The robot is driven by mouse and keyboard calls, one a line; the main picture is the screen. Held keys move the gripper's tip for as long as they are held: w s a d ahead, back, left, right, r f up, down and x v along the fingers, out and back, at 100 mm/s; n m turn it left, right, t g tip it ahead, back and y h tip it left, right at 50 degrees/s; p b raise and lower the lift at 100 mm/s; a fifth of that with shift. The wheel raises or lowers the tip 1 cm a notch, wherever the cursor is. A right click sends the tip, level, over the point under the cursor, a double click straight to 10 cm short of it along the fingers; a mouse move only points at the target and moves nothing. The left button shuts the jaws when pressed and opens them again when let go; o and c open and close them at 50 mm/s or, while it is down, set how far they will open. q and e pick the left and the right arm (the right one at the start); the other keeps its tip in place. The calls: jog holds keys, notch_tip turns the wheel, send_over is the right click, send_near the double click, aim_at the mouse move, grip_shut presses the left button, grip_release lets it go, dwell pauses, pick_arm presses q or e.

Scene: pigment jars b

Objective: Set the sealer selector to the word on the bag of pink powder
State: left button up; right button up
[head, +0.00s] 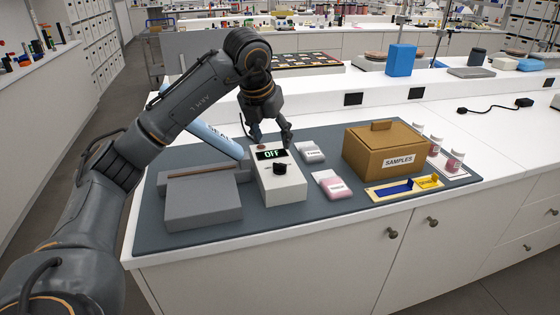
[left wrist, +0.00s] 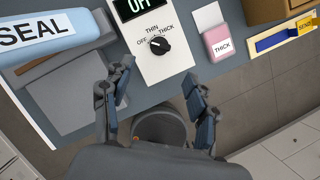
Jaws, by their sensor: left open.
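The sealer control box (head: 280,185) is white, with a dark display (head: 271,154) reading OFF. Its black selector knob (head: 280,168) also shows in the left wrist view (left wrist: 159,45), ringed by the words OFF, THIN and THICK. The bag of pink powder (head: 331,186) lies right of the box; its label reads THICK in the left wrist view (left wrist: 222,43). A paler bag (head: 310,152) lies behind it, its label too small to read. My left gripper (head: 270,133) is open and empty above the box's far end, apart from the knob. My right gripper is not in view.
A light blue SEAL bar (head: 214,137) and grey blocks (head: 203,206) stand left of the box. A brown SAMPLES box (head: 384,151), a yellow tray (head: 404,188) and small jars (head: 454,163) are at right. The dark mat (head: 285,219) is clear in front.

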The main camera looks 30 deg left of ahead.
aim_at(279, 164)
pick_arm(q)
jog(key=p+x, duration=0.1)
jog(key=x, duration=0.9)
jog(key=shift+w+f, duration=0.15)
jog(key=shift+f, duration=0.15)
jog(key=c, duration=1.1)
jog(key=shift+c, duration=0.2)
